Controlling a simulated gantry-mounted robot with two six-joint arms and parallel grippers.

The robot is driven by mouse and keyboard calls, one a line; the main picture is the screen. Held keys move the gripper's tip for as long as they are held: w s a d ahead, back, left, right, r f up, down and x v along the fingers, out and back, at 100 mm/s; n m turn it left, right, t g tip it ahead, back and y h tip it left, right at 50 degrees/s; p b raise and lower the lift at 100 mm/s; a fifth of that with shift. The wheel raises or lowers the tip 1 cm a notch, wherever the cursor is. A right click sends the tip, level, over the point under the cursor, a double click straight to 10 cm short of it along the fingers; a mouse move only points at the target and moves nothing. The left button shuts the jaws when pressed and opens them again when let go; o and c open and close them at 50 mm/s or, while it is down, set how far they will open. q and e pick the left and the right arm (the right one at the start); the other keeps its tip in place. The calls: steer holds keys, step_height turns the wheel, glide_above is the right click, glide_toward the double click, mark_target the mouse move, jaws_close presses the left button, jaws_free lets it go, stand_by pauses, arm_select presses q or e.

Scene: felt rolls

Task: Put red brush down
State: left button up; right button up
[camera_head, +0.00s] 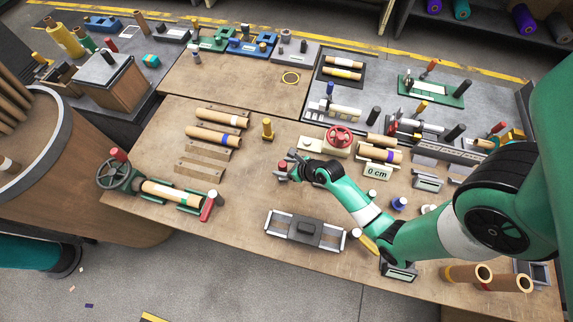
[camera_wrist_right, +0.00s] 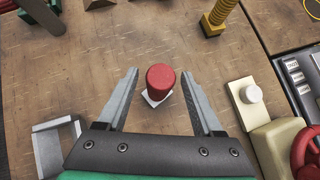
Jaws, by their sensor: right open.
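The red brush (camera_wrist_right: 160,78) shows in the right wrist view as a red round handle over a pale base. It stands upright on the wooden table, seen nearly from above. In the head view its red handle (camera_head: 282,164) shows at the tip of my right gripper (camera_head: 292,165). In the right wrist view my right gripper (camera_wrist_right: 168,103) is open, with one finger on each side of the brush and a gap to both. My left gripper is not in view.
A red handwheel (camera_head: 340,137) on a pale block stands right of the gripper. A yellow ribbed post (camera_head: 267,130) stands behind it. Felt rolls (camera_head: 213,136) lie on racks to the left. A grey metal frame (camera_head: 305,230) lies in front. Bare wood surrounds the brush.

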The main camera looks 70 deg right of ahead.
steer(key=p+v, duration=0.5)
steer(key=v, duration=0.7)
steer(key=shift+r, duration=0.2)
steer(key=shift+w, duration=0.1)
steer(key=w+d+r+n+t, duration=0.3)
steer(key=w+r+n, duration=0.4)
steer(key=w+r, duration=0.25)
steer(key=w+a+r+n+t, duration=0.2)
steer(key=w+r+n, duration=0.25)
steer(key=r, duration=0.45)
steer(key=w+a+r+n+t, duration=0.1)
steer(key=w+r+n+t, duration=0.1)
steer(key=w+r+n, duration=0.45)
steer(key=w+a+r+n+t, duration=0.2)
steer(key=r+n, duration=0.2)
steer(key=r, duration=0.6)
steer(key=a+r+n+t+y, duration=0.1)
steer(key=a+r+n+t, duration=0.3)
steer(key=r, duration=0.5)
steer(key=a+r+n+t+y, duration=0.1)
steer(key=a+r+n, duration=0.35)
steer(key=r, duration=0.45)
steer(key=s+a+r+n+t+y, duration=0.1)
steer(key=s+a+r+n+t, duration=0.1)
steer(key=r, duration=0.6)
steer(key=s+a+r+n+t+y, duration=0.2)
steer(key=s+a+r+n, duration=0.3)
steer(key=r+n, duration=0.3)
steer(key=shift+s+t, duration=0.4)
steer(key=shift+s, duration=0.05)
